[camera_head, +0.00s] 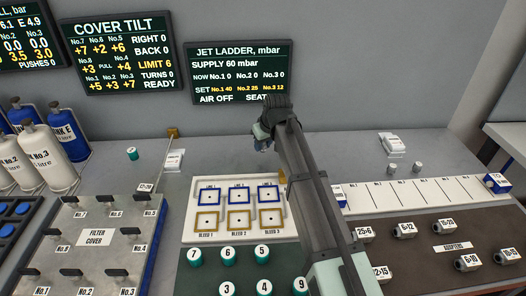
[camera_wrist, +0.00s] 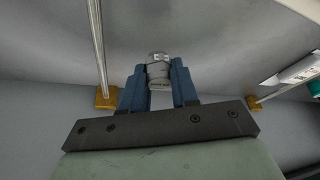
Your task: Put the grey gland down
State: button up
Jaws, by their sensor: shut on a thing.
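My gripper (camera_wrist: 158,88) is shut on the grey gland (camera_wrist: 158,72) in the wrist view. The gland is a small grey cylinder with a wider collar, held between the two blue fingers. In the head view my gripper (camera_head: 263,138) is above the back of the bench, behind the white plate of bleed squares. The arm hides most of the gland there. Whether the gland touches anything beneath it cannot be told.
A white bleed plate (camera_head: 188,236) with blue and yellow squares lies in front. Several teal numbered caps (camera_head: 228,252) stand nearer. A filter cover (camera_head: 97,237) is at left. Grey adapters (camera_head: 404,230) lie on a dark mat at right. Two small grey pieces (camera_head: 391,167) stand behind the white numbered strip.

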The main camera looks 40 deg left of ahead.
notch_tip(320, 180, up, 6)
jog(key=shift+f, duration=0.15)
jog(key=w+d+m, duration=0.2)
jog(key=w+d, duration=0.7)
jog(key=w, duration=0.1)
jog(key=m+t+h, duration=0.2)
jog(key=m+t, duration=0.1)
jog(key=m, duration=0.5)
send_over(439, 167)
jog(key=s, duration=0.1)
jog(key=shift+s+d+f, duration=0.1)
jog(key=shift+f, duration=2.35)
jog(key=shift+s+d+f, duration=0.1)
jog(key=shift+f, duration=2.3)
jog(key=shift+f, duration=0.1)
jog(key=o, duration=1)
jog(key=v, duration=1.2)
jog(key=shift+a, duration=0.25)
